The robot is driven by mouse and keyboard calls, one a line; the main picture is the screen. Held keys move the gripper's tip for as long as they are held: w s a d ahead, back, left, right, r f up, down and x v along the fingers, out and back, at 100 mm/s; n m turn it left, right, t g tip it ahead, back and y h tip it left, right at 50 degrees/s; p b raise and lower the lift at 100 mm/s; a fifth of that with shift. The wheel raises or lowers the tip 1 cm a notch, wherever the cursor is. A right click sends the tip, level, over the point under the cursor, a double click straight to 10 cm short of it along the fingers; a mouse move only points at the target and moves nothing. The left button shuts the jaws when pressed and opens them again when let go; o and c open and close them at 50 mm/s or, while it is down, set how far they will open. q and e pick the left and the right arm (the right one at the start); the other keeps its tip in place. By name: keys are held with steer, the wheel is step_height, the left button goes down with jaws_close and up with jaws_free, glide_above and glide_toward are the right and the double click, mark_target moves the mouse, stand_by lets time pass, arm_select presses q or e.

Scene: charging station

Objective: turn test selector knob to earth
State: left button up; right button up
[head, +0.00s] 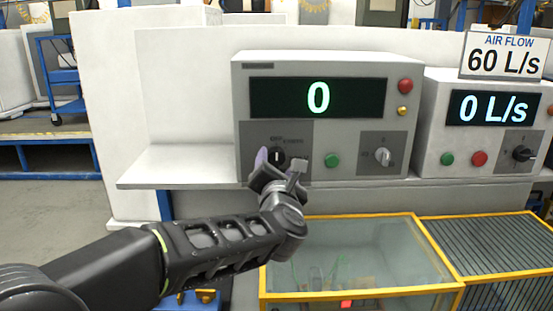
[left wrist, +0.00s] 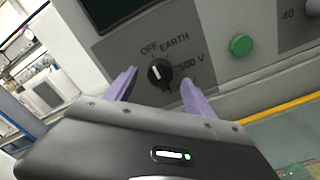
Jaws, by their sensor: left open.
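The test selector knob (head: 277,156) is a black round knob on the grey lower left panel of the tester. In the left wrist view the knob (left wrist: 160,73) shows labels OFF, EARTH and 500 V around it, with another label partly hidden. Its white mark appears to point toward OFF. My left gripper (head: 281,163) is open in front of the panel. In the left wrist view its purple fingers (left wrist: 159,80) stand on either side of the knob, apart from each other. I cannot tell whether they touch it. My right gripper is not in view.
The tester (head: 320,70) shows 0 on its display (head: 318,97). A green button (head: 333,160) and another selector (head: 382,156) sit right of the knob. An air flow unit (head: 490,85) stands farther right. A yellow-framed glass case (head: 350,235) lies below.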

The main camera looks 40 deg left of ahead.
arm_select(q)
steer(key=shift+x, duration=1.2)
steer(key=shift+c, duration=0.2)
jaws_close()
